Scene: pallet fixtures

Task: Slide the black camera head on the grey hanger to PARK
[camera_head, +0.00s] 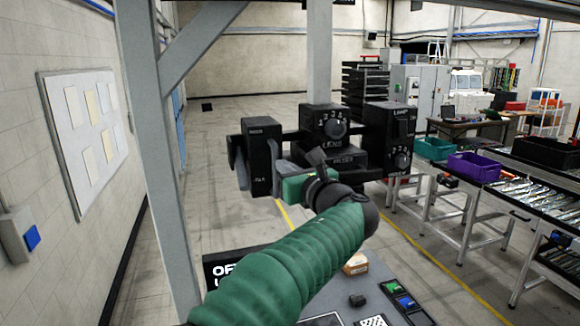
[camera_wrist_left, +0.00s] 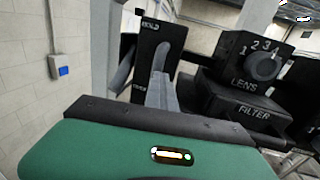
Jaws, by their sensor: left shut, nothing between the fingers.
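The black camera head (camera_head: 330,122) hangs at the middle of the head view, with a numbered LENS dial and a FILTER block below it; it also shows in the left wrist view (camera_wrist_left: 252,72). A grey post (camera_head: 319,50) rises behind and above it, perhaps the hanger. No PARK mark is readable. My left gripper (camera_head: 316,160) is in front of the camera head's lower part, shut and empty; I cannot tell whether it touches. In the left wrist view its green body and dark front edge (camera_wrist_left: 150,113) fill the bottom. My right gripper is not in view.
A black box (camera_head: 262,150) with grey levers is at the left of the assembly; HOLD is readable in the wrist view. A grey frame post (camera_head: 155,150) stands left. A console (camera_head: 365,295) lies below. Benches with bins are right.

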